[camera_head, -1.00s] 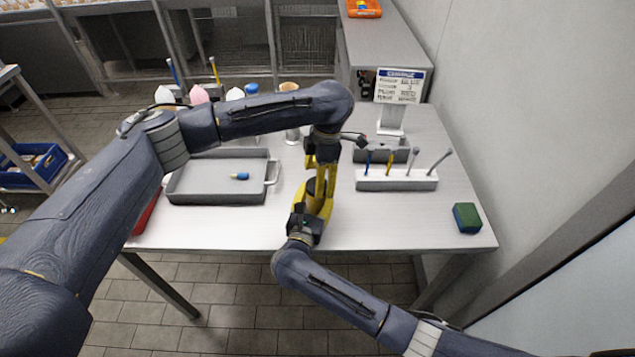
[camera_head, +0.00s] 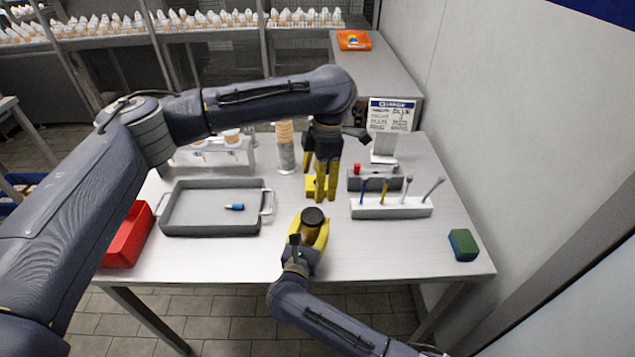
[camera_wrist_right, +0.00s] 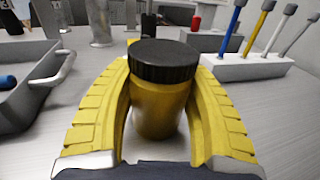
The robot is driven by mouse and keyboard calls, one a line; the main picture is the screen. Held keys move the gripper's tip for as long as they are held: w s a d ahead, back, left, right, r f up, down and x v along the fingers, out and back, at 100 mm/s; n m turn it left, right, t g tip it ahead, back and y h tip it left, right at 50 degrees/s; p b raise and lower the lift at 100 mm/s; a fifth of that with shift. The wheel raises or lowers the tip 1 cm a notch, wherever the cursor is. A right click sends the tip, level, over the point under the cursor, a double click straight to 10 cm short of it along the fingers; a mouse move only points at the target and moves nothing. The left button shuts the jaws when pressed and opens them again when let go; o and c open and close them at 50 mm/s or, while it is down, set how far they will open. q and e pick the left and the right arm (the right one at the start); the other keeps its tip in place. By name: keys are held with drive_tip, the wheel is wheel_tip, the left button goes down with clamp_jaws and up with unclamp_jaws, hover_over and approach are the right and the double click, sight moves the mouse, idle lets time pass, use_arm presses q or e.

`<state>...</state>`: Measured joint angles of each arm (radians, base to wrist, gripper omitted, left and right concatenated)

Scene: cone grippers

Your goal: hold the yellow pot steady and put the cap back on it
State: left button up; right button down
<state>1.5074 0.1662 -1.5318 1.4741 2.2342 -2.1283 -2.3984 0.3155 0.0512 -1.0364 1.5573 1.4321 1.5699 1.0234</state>
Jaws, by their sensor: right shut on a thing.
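The yellow pot (camera_wrist_right: 160,112) stands upright between the yellow fingers of my right gripper (camera_head: 315,230), which is shut around it. The black ribbed cap (camera_wrist_right: 163,60) sits level on the pot's top; it also shows as a dark disc in the head view (camera_head: 313,217). My left gripper (camera_head: 321,188) points down just behind the pot, apart from the cap. Its yellow fingers overlap in the picture, so their opening is unclear. I see nothing held in it. The pot's lower sides are partly hidden by my right fingers.
A grey tray (camera_head: 169,228) holding a small blue-and-yellow item (camera_head: 235,207) lies left. A white rack (camera_head: 391,209) with several upright tools stands right, before a grey holder (camera_head: 354,181). A red bin (camera_head: 128,240) and a green-blue sponge (camera_head: 463,244) sit near the edges.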

drive_tip(key=shift+f, duration=0.1)
drive_tip(key=c, duration=0.6)
unclamp_jaws()
drive_tip(key=shift+o, duration=0.2)
drive_tip(key=v, duration=1.1)
drive_tip(key=shift+s, duration=0.25)
drive_tip(key=shift+s+a, duration=0.1)
drive_tip(key=shift+s, duration=0.15)
